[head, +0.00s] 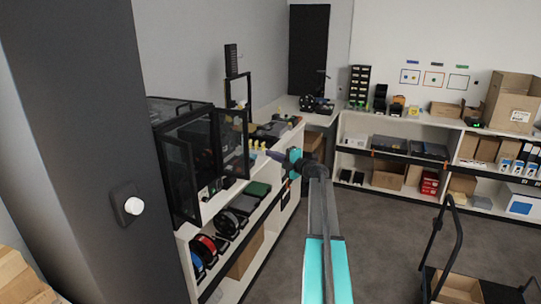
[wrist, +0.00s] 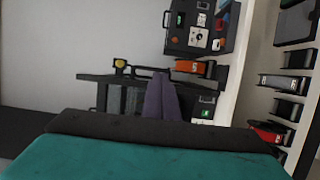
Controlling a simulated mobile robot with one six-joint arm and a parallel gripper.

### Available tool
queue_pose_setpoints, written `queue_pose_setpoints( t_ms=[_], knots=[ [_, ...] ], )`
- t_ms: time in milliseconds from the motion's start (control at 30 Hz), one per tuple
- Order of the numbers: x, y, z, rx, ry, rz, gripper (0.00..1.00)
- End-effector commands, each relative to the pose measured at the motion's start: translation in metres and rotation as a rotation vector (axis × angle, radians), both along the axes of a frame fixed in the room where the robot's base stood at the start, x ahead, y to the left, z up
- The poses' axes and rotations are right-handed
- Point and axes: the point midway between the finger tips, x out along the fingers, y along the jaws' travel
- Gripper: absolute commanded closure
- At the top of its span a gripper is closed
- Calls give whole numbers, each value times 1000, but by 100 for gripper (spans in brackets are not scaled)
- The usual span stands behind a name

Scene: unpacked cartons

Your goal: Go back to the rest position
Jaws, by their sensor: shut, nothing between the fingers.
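My gripper (head: 272,155) is at the end of my outstretched arm in the head view, in front of the left shelf unit (head: 262,222), near its top edge. In the wrist view its purple fingers (wrist: 161,97) are together, with nothing held between them. Whether the fingertips touch anything behind them cannot be told.
A black open-doored cabinet (head: 205,150) stands on the left unit, close to my arm. Spools (head: 205,245) lie below it. A dark case with knobs (wrist: 199,27) shows in the wrist view. A trolley (head: 450,270) stands at right; the grey floor (head: 385,225) between is clear.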

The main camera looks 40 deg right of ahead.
Motion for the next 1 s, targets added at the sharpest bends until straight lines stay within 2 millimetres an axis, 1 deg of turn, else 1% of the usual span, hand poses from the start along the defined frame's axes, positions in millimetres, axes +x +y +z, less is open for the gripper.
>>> queue_pose_setpoints(
  t_ms=[400, 567, 667, 767, 867, 900, 967, 1000],
  knots=[
    [1, 0, 0, 0, 0, 0, 100],
    [7, 10, -13, 37, -7, -28, 100],
    [13, 20, -30, 86, -15, -71, 100],
    [21, 33, -55, 157, -19, -134, 100],
    [26, 48, -86, 241, -13, -209, 100],
    [27, 54, -100, 276, -7, -241, 100],
    [28, 63, -121, 328, 3, -290, 100],
    [27, 69, -136, 362, 13, -322, 100]
  ],
)
